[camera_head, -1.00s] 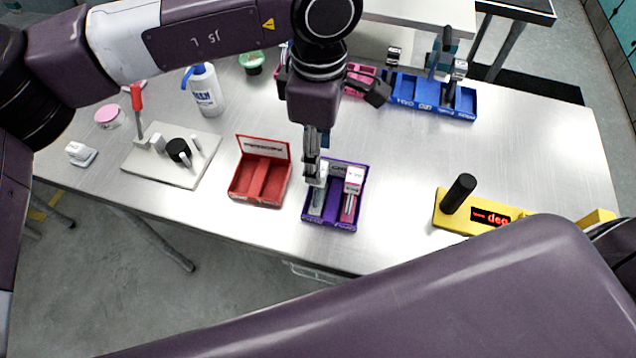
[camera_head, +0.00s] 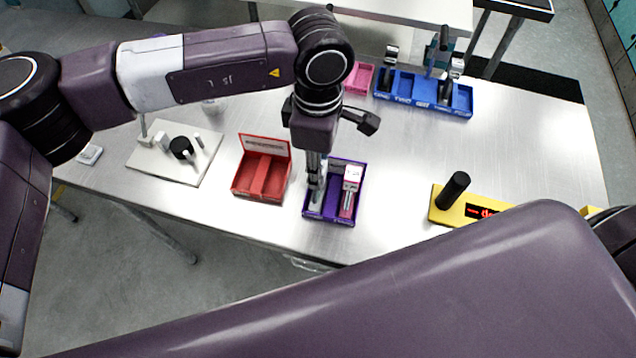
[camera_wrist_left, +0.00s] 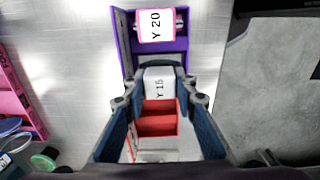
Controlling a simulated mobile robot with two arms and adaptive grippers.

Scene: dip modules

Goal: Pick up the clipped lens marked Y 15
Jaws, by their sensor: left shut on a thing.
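The clipped lens marked Y 15 (camera_wrist_left: 158,85) has a white label and sits at the left compartment of the purple box (camera_head: 334,220). In the head view its lower part (camera_head: 316,198) shows grey below the fingers. My left gripper (camera_head: 316,178) points down over that compartment and is shut on the Y 15 lens. In the left wrist view the two fingers (camera_wrist_left: 160,72) flank its label. A pink lens marked Y 20 (camera_wrist_left: 156,25) stands in the other compartment, also seen in the head view (camera_head: 350,190). My right gripper is out of view.
An open red box (camera_head: 262,178) stands just left of the purple one. A white board with pegs (camera_head: 190,165) is farther left. A blue tray (camera_head: 425,92) lies at the back and a yellow device with a black knob (camera_head: 455,200) at the right. The table between is clear.

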